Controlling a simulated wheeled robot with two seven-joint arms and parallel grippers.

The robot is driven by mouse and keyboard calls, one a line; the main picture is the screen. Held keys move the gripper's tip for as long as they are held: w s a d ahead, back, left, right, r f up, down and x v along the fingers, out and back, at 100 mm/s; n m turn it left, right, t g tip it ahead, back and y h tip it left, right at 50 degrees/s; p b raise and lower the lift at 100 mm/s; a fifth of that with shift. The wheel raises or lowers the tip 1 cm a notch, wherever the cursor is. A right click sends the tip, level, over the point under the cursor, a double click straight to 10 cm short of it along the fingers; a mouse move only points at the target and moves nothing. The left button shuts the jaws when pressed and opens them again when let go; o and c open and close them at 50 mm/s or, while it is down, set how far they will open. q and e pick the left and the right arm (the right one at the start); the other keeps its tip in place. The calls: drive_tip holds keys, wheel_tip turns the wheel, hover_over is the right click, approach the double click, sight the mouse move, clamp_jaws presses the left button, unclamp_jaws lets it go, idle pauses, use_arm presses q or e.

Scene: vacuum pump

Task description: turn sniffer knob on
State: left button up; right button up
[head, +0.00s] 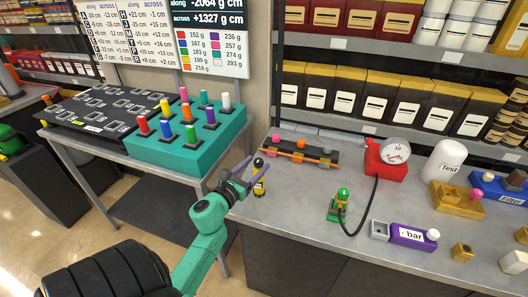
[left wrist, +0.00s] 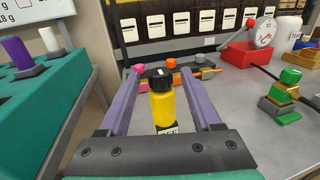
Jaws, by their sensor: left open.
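A small upright yellow cylinder with a black top (head: 258,187) stands at the left edge of the grey bench. I take it to be the sniffer, but its label is unreadable. In the left wrist view its yellow body (left wrist: 163,107) carries a black knob-like cap (left wrist: 160,80) with a white mark. My left gripper (head: 254,167) is open, with purple fingers reaching toward it from the left. In the left wrist view the fingers of the left gripper (left wrist: 160,74) lie one on each side of it, with gaps visible. My right gripper is not in view.
Behind stands a dark rail with coloured balls (head: 303,152). To the right are a green-and-yellow valve (head: 342,205), a red gauge (head: 387,160) and a purple "bar" box (head: 410,237). A teal block with coloured pegs (head: 187,150) is left on another table.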

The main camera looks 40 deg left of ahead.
sight(261, 159)
use_arm(q)
drive_tip(key=w, duration=0.5)
drive_tip(key=shift+w+a+p, duration=0.2)
drive_tip(key=shift+a+p, duration=0.1)
drive_tip(key=shift+p, duration=0.05)
drive_tip(key=shift+s, duration=0.1)
clamp_jaws()
